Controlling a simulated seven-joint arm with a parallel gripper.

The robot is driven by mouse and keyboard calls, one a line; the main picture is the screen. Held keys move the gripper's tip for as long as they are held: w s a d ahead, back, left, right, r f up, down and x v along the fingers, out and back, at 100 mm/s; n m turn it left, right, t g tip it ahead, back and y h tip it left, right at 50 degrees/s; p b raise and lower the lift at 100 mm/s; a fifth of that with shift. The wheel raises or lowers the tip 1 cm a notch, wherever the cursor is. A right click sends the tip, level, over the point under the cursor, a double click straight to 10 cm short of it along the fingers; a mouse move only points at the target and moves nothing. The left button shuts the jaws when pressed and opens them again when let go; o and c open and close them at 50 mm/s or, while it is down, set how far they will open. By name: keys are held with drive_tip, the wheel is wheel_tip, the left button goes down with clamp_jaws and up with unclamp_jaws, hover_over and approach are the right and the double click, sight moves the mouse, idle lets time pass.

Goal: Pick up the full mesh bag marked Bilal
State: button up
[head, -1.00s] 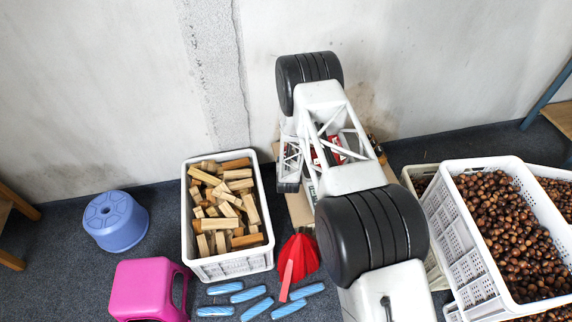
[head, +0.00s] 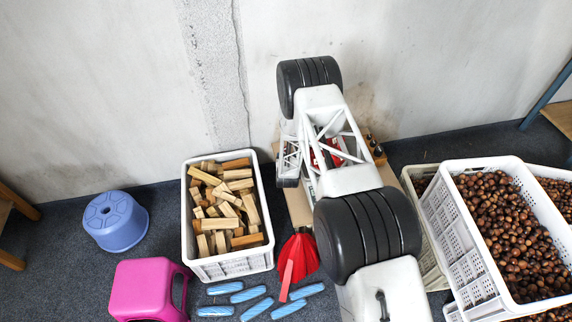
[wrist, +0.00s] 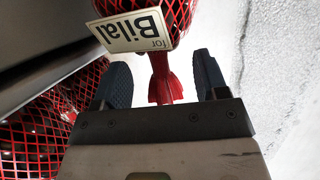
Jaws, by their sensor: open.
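The mesh bag marked Bilal (wrist: 160,55) shows at the top of the wrist view. It is red, holds dark contents, and carries a white tag (wrist: 133,31) reading "for Bilal". Its gathered red tail (wrist: 164,84) hangs between the two dark fingertips of my gripper (wrist: 160,82). The fingers stand apart, with a gap on each side of the tail. In the head view my arm hides most of this spot; only bits of red (head: 330,155) show behind it.
More red mesh bags (wrist: 40,140) lie at the left in the wrist view, beside a grey surface. In the head view a crate of wood blocks (head: 200,268) stands left of my arm and crates of chestnuts (head: 462,255) stand right. The wall is close behind.

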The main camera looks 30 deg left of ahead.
drive_tip(key=shift+x, duration=1.25)
